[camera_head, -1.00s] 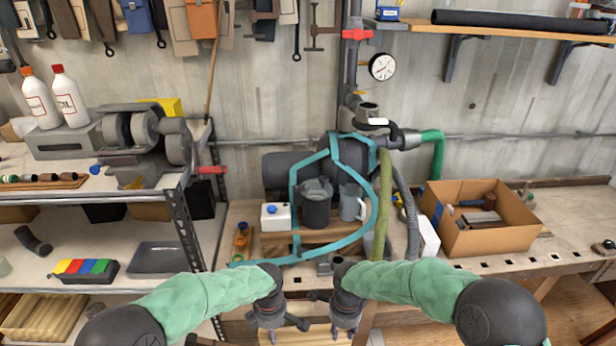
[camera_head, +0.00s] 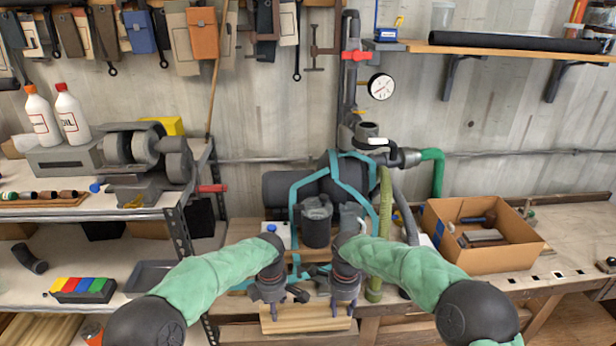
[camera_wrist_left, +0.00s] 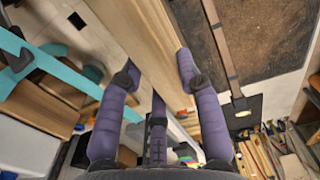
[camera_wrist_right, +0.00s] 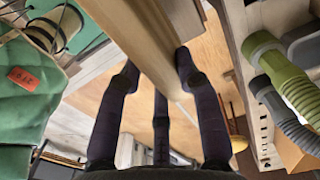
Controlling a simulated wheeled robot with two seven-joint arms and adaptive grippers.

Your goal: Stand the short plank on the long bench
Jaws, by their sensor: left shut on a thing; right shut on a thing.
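A short pale wooden plank (camera_head: 306,320) is held level in front of the long bench (camera_head: 520,280) in the head view. My left gripper (camera_head: 282,297) is shut on the plank's left part, and my right gripper (camera_head: 342,300) is shut on its right part. In the left wrist view the plank (camera_wrist_left: 150,35) passes between the fingers. In the right wrist view the plank (camera_wrist_right: 140,30) also sits between the fingers. My forearms and grippers hide part of the bench's front edge and top in the head view.
A dark canister (camera_head: 316,222), a pump with blue straps (camera_head: 371,190) and hoses (camera_head: 384,225) crowd the bench behind the plank. A cardboard box (camera_head: 490,262) stands on the bench to the right. A metal shelf (camera_head: 90,214) is on the left.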

